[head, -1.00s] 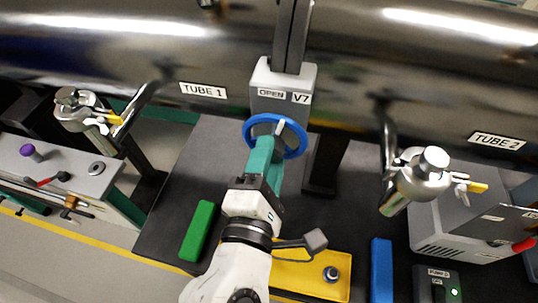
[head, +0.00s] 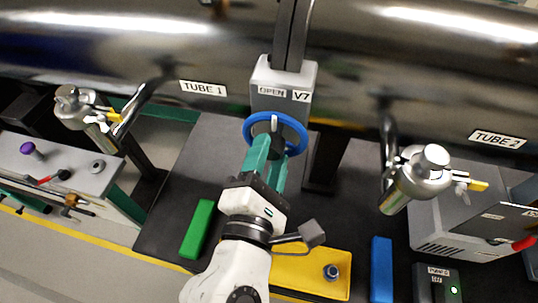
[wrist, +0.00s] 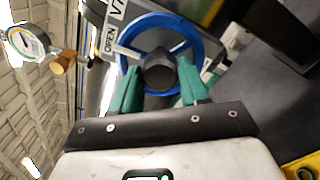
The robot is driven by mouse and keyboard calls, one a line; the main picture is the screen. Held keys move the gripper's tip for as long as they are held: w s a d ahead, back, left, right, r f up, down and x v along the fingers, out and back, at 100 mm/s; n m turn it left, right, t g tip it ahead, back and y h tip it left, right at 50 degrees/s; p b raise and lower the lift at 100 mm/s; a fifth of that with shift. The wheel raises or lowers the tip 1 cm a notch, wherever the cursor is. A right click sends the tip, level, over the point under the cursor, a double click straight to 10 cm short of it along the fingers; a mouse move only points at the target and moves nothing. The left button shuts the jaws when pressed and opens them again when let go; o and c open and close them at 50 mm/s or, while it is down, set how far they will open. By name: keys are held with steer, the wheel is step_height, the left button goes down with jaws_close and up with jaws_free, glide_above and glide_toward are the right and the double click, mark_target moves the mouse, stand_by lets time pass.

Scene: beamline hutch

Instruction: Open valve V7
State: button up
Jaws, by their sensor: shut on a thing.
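Valve V7 (head: 283,79) is a grey box with "OPEN" and "V7" labels, in front of the big steel tube. Its blue handwheel (head: 250,123) has a pale spoke pointing up at the top in the head view. In the wrist view the blue wheel (wrist: 198,50) surrounds a dark round hub (wrist: 158,72). My gripper (head: 268,154) reaches the wheel from below, its teal fingers on either side of the hub. In the wrist view my gripper (wrist: 160,88) is shut on the hub. The exact contact faces are hidden.
Steel fittings with clamps stand left (head: 78,108) and right (head: 415,178), near the TUBE 1 (head: 203,89) and TUBE 2 (head: 497,139) labels. Green (head: 197,229), yellow (head: 315,276) and blue (head: 381,270) blocks lie on the dark plate below. A grey box (head: 450,222) stands at right.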

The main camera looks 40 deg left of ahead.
steer(key=o, duration=1)
steer(key=shift+o, duration=0.2)
steer(key=b+v, duration=0.2)
steer(key=v, duration=0.9)
steer(key=shift+b, duration=0.4)
steer(key=shift+a+f, duration=0.1)
steer(key=shift+a, duration=0.05)
